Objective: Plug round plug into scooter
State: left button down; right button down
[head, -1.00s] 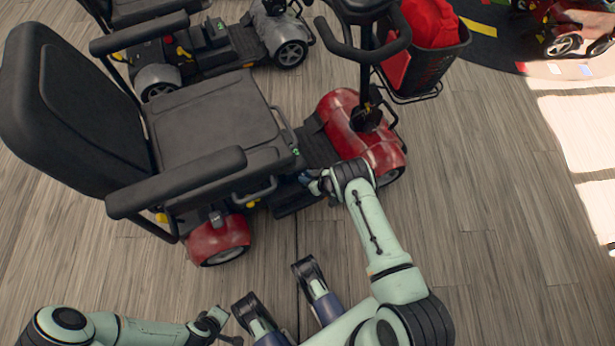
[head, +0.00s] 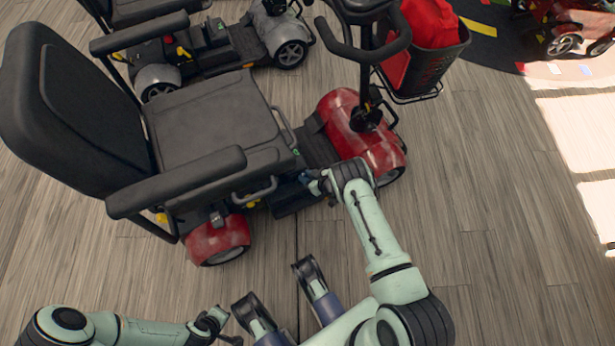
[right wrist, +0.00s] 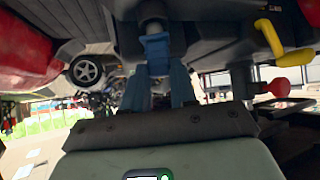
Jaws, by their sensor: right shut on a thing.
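The red scooter (head: 222,238) with a black seat stands in front of me, side on. My right gripper (head: 316,184) is at the scooter's near side, low beside the seat base and footboard. In the right wrist view, my right gripper (right wrist: 156,72) is shut on a blue plug (right wrist: 157,45). The plug's far end points at a dark round part (right wrist: 152,12) of the scooter's dark body. I cannot tell whether they touch or are joined. My left gripper (head: 212,322) is low at the left, away from the scooter, and its jaw opening is unclear.
A grey scooter (head: 270,35) stands behind the red one. A front basket (head: 425,65) with a red item sits on the red scooter's handlebar column. A yellow lever (right wrist: 268,38) and a red knob (right wrist: 279,87) are near my right gripper. Wooden floor (head: 500,230) is clear at right.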

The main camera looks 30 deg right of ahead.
pick_arm(q)
jog(key=shift+f+b, duration=0.6)
jog(key=shift+f, duration=0.05)
pick_arm(e)
jog(key=shift+f, duration=0.8)
jog(key=c, duration=0.8)
grip_release()
pick_arm(q)
notch_tip(320, 180, up, 7)
jog(key=d+p, duration=0.2)
jog(key=p, duration=0.3)
jog(key=shift+d+h, duration=0.3)
pick_arm(e)
jog(key=shift+v, duration=6.7)
